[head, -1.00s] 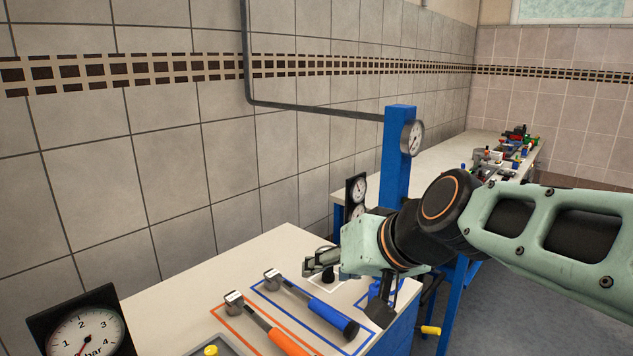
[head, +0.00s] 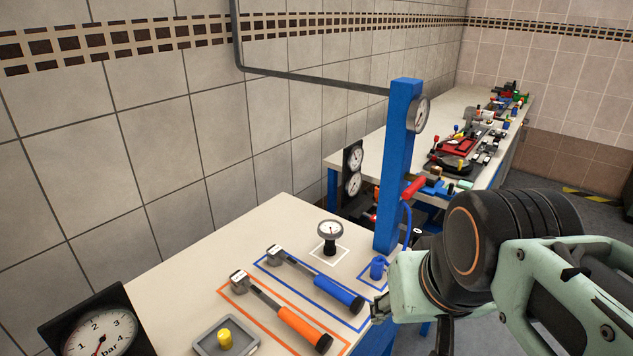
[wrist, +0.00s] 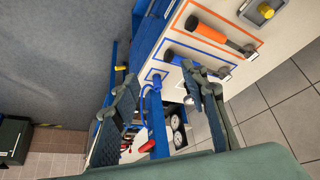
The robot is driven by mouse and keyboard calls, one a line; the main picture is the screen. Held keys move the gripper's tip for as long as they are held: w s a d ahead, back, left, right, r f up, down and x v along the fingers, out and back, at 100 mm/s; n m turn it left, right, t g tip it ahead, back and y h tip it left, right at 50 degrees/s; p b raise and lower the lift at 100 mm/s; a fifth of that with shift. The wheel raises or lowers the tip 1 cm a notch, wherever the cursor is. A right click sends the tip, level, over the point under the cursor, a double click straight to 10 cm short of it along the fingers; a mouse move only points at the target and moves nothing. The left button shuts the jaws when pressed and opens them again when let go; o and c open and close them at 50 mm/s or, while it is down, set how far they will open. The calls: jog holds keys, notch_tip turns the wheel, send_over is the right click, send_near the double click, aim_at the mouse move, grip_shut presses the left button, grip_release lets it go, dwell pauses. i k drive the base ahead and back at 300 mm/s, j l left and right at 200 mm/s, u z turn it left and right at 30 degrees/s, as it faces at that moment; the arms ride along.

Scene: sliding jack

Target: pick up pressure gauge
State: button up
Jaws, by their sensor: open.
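A small round pressure gauge (head: 330,232) with a white dial and black base stands upright inside a white outline on the bench (head: 190,268) in the head view. My gripper (head: 378,308) is at the bench's right edge, to the right of and nearer than this gauge, apart from it. Its fingertips are partly hidden in the head view. In the wrist view my gripper (wrist: 158,108) has its two fingers spread with nothing held between them.
A blue-handled hammer (head: 325,284) and an orange-handled one (head: 290,318) lie in outlines. A blue fitting (head: 377,267) and a blue post (head: 398,170) with another gauge (head: 419,114) stand near my gripper. A large gauge (head: 100,332) and a grey tray (head: 207,347) are at front left.

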aim_at(330, 231)
jog(key=u, duration=2.95)
jog(key=k+l, duration=0.2)
jog(key=l, duration=0.2)
jog(key=k+l+z, duration=0.1)
jog(key=l, duration=0.25)
jog(key=k+l, duration=0.25)
jog(key=l, duration=0.15)
